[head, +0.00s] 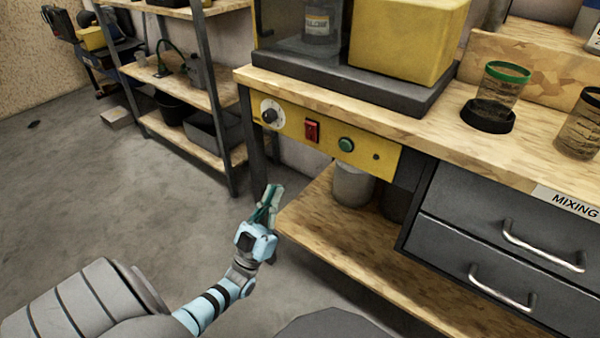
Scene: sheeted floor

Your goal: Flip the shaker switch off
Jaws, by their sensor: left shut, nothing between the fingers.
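The shaker is a yellow and grey machine (400,45) on top of the wooden bench. Its yellow control panel (276,123) is on the bench front, under the top. The red switch (312,131) sits on this panel between a round dial (271,114) and a green button (346,144). Which way the switch is tipped is too small to tell. My left gripper (271,192) is shut and empty, below and left of the switch, clear of the panel. My right gripper is not in view.
The bench's lower wooden shelf (330,240) juts out to the right of my left gripper. Grey drawers with handles (540,247) stand at right. A green-rimmed cup (500,85) is on the bench top. Shelving (190,85) stands behind left. Open floor lies at left.

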